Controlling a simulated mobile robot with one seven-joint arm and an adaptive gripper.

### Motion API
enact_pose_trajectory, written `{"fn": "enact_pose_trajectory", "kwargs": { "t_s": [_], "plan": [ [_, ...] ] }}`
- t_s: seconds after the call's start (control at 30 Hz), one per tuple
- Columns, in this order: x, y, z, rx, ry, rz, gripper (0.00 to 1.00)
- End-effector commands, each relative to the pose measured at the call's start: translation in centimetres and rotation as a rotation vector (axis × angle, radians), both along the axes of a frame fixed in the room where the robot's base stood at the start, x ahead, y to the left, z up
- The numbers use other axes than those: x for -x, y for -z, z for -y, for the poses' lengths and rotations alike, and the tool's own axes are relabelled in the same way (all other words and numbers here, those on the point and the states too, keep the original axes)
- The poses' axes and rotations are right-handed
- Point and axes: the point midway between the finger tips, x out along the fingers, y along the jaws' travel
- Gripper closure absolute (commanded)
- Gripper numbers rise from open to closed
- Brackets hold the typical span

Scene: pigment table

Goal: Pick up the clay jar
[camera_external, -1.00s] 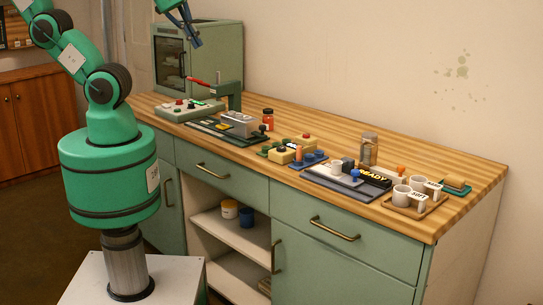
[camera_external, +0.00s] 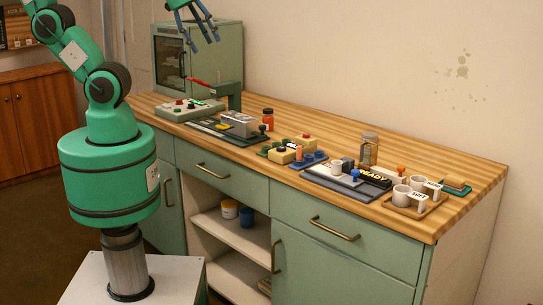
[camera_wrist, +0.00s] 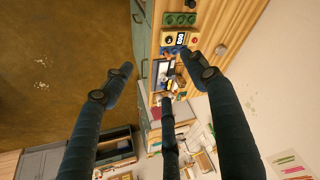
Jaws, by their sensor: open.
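I cannot tell for sure which vessel is the clay jar. A small red jar with a dark lid (camera_external: 268,119) stands toward the back of the counter. A clear jar with a grey lid (camera_external: 369,149) stands further right. My gripper (camera_external: 207,42) is open and empty, high above the counter's left part near the green cabinet, apart from all jars. In the wrist view its dark fingers (camera_wrist: 163,72) are spread, with nothing between them.
A green glass-fronted cabinet (camera_external: 215,60) stands at the counter's back left.

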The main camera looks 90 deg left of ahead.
Motion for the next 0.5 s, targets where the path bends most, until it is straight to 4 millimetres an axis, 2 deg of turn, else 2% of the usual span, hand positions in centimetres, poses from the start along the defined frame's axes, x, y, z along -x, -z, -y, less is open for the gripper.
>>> {"fn": "enact_pose_trajectory", "kwargs": {
  "t_s": [0.27,0.5],
  "plan": [
    [-5.7,0.7,-4.2,-0.020,-0.036,-0.089,0.42],
    [-10.5,2.8,-9.1,-0.027,-0.064,-0.170,0.42]
  ]
}}
